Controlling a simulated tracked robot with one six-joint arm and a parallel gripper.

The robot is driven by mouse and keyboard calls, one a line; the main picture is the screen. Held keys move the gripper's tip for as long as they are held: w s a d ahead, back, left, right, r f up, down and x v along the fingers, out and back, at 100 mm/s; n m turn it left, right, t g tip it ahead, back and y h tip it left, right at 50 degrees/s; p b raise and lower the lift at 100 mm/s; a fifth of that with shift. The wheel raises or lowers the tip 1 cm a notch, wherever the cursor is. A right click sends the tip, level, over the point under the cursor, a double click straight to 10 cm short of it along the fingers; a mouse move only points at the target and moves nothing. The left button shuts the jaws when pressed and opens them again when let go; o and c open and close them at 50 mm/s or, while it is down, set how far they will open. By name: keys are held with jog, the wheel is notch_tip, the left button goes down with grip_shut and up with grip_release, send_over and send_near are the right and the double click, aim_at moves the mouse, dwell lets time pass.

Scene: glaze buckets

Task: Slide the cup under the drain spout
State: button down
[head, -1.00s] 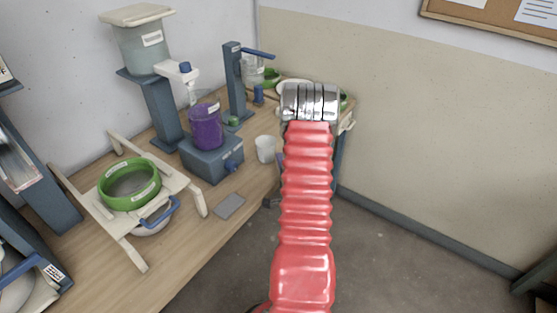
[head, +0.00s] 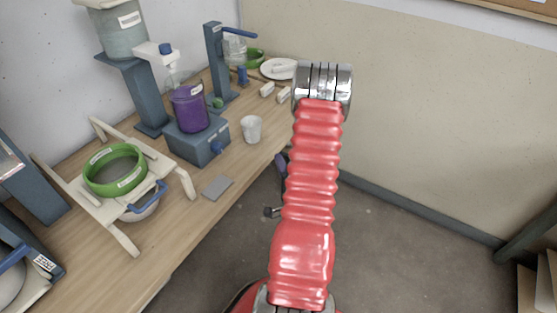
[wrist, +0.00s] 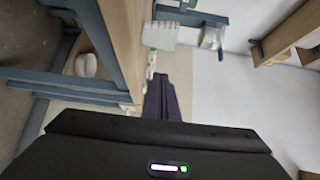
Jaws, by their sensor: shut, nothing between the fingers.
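The white cup (head: 251,129) stands upright on the wooden bench near its front edge, to the right of a blue-grey box (head: 198,143). This box carries a purple container (head: 189,107) and has a blue tap (head: 217,148) low on its front. My gripper's dark purple fingers (wrist: 161,85) are shut and empty in the wrist view. In the head view my red arm hides most of the gripper, off the bench's front edge.
A green-rimmed sieve (head: 115,170) rests on a pale wooden stand at left. A grey flat plate (head: 217,187) lies near the front edge. A blue press (head: 218,68), small pale blocks (head: 267,89) and a white plate (head: 279,68) are farther back. Bench around the cup is clear.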

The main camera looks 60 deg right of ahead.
jog(key=w+a+r+n+g+y, duration=0.1)
jog(key=w+a+r+n+y, duration=0.1)
jog(key=w+a+r+n, duration=0.3)
jog(key=w+a+r+n+y, duration=0.1)
jog(key=w+r+n+y, duration=0.15)
jog(key=w, duration=0.45)
jog(key=w+a+r+n+g+y, duration=0.2)
jog(key=w+a+r+n, duration=0.2)
jog(key=a+r+n, duration=0.5)
jog(key=s+a+r+n+g+y, duration=0.1)
jog(key=s+a+r+n, duration=0.15)
jog(key=a, duration=0.55)
jog(key=s+a+r+n+g+y, duration=0.1)
jog(key=s+a+r+y, duration=0.15)
jog(key=a, duration=0.55)
jog(key=s+a+r+n+g+y, duration=0.1)
jog(key=s+a+n, duration=0.2)
jog(key=s+a, duration=0.3)
jog(key=s+a+r+n+g, duration=0.2)
jog(key=s+a+n, duration=0.1)
jog(key=s+a, duration=0.3)
jog(key=shift+s+r+y, duration=0.25)
jog(key=shift+s+y, duration=0.15)
jog(key=shift+s, duration=0.6)
jog(key=shift+a, duration=0.1)
